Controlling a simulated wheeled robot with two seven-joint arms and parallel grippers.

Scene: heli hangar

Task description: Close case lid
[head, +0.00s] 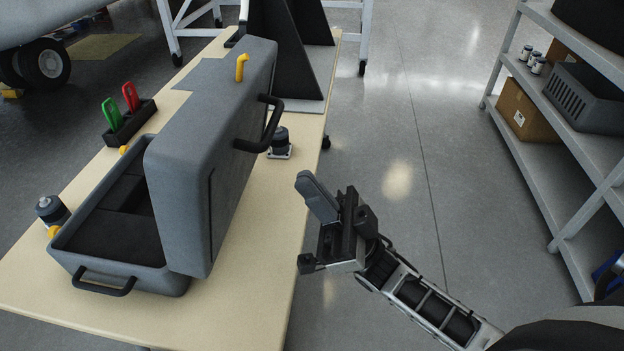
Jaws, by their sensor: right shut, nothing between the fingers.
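A grey case (115,258) stands open on the table at the left, with a dark lining inside its base. Its grey lid (200,180) is raised, tilted up along the base's right side. The lid has a black handle (268,132) on its right face and a yellow latch (241,67) at its top. My right gripper (318,196) is shut and empty, in the air right of the lid, just past the table's right edge and apart from the case. My left gripper is out of view.
The pale table (255,270) also bears a black holder (130,122) with green and red tools, a small dark bottle (47,208) at the left and another dark item (280,140) behind the handle. A metal shelf (530,150) stands at the right. Open floor lies between.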

